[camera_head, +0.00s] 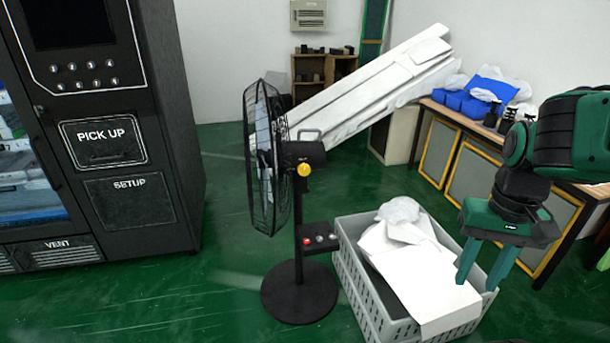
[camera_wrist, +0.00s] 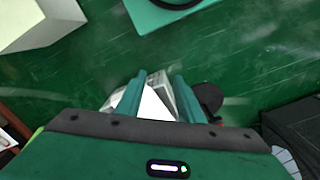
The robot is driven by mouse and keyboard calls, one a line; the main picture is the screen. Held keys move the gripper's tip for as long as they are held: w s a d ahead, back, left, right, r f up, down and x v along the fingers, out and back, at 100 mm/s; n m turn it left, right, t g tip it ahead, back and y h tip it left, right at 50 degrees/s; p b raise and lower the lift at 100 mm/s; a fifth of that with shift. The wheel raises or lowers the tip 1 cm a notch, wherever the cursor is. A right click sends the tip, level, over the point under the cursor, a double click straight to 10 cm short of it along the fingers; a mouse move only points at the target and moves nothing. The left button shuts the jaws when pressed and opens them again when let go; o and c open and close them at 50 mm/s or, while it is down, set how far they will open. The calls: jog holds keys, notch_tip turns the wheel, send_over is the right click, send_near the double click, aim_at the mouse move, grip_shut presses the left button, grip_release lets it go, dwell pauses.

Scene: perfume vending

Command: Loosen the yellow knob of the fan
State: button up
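A black pedestal fan (camera_head: 268,160) stands on the green floor near the middle of the head view, its caged head side-on and facing left. A round yellow knob (camera_head: 304,170) sits on the fan's neck, just below the black motor housing. My green gripper (camera_head: 483,277) points down at the right of the head view, well to the right of the fan and apart from it. Its two fingers are spread with nothing between them. In the wrist view my gripper (camera_wrist: 155,88) also shows both fingers apart. The knob cannot be made out there.
A grey crate (camera_head: 357,265) with white boards and wrapping stands between the fan and my gripper. A black vending machine (camera_head: 130,195) stands at left. A workbench (camera_head: 500,147) with blue items runs along the right. Green floor (camera_head: 225,230) is clear left of the fan.

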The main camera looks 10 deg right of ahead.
jog(key=o, duration=0.4)
jog(key=shift+s+d+r, duration=0.1)
jog(key=shift+s+r, duration=0.05)
jog(key=shift+s, duration=0.15)
jog(key=w+d+f+n+t+h, duration=0.1)
jog(key=w+d+f+t, duration=0.1)
jog(key=w, duration=0.7)
jog(key=w+d+f+n+t+h, duration=0.1)
jog(key=w+t+h, duration=0.1)
jog(key=w, duration=0.7)
jog(key=n+t+y, duration=0.3)
jog(key=t+y, duration=0.1)
jog(key=t, duration=1)
send_near(306, 171)
jog(key=w, duration=0.6)
jog(key=w+a, duration=0.1)
jog(key=w, duration=0.1)
jog(key=shift+w+f, duration=0.1)
jog(key=shift+w, duration=0.3)
jog(key=shift+d, duration=0.1)
jog(key=c, duration=1.1)
